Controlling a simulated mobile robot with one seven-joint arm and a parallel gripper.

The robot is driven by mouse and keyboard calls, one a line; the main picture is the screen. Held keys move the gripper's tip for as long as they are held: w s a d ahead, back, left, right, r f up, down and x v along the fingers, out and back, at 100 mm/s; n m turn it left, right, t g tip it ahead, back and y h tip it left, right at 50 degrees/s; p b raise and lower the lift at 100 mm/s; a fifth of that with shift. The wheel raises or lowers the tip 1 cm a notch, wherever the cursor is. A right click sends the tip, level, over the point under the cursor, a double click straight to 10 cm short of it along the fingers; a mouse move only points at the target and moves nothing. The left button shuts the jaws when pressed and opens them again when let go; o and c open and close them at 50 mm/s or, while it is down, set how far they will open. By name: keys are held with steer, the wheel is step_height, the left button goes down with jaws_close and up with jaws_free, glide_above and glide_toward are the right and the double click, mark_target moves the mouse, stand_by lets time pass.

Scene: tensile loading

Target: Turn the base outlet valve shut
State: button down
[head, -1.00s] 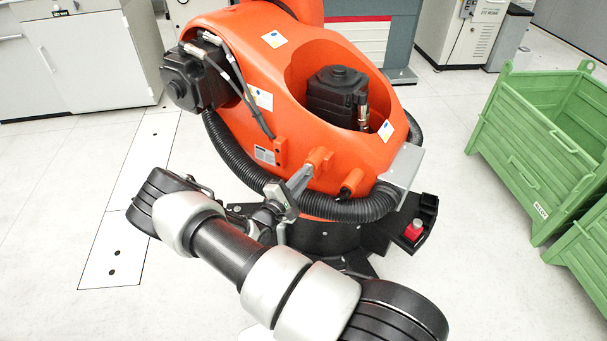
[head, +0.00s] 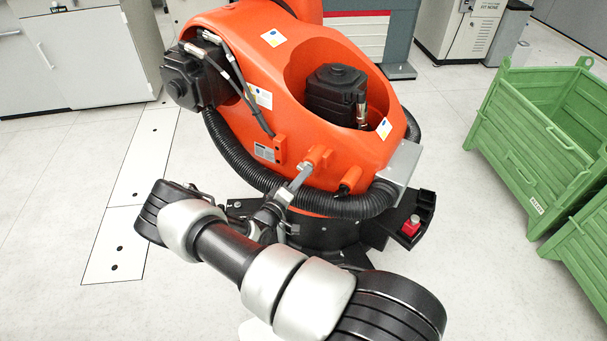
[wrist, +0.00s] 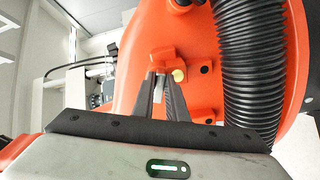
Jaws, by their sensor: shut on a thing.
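The base outlet valve (head: 318,157) is an orange fitting low on the orange machine body, with a grey lever (head: 305,176) slanting down and left from it. In the wrist view the orange valve (wrist: 161,58) is straight ahead, with a yellowish round end at its right. My gripper (wrist: 164,82) has its two dark fingers shut on the grey lever (wrist: 158,90), which shows between them just below the valve. In the head view my gripper (head: 291,188) is at the lever's lower end, and my arm partly hides its near side.
The orange machine (head: 250,75) has a black corrugated hose (head: 245,170) running close to the valve; it fills the right of the wrist view (wrist: 250,70). A red button (head: 411,226) sits on the base at right. Green crates (head: 540,140) stand further right. Floor is clear at left.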

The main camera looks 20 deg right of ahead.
steer(key=shift+a+m, duration=0.1)
steer(key=shift+m, duration=0.5)
steer(key=c, duration=1.8)
jaws_free()
steer(key=shift+o, duration=0.2)
steer(key=p+v, duration=0.1)
steer(key=v, duration=1.6)
steer(key=shift+p, duration=0.4)
steer(key=shift+s+a, duration=0.1)
steer(key=shift+a, duration=0.05)
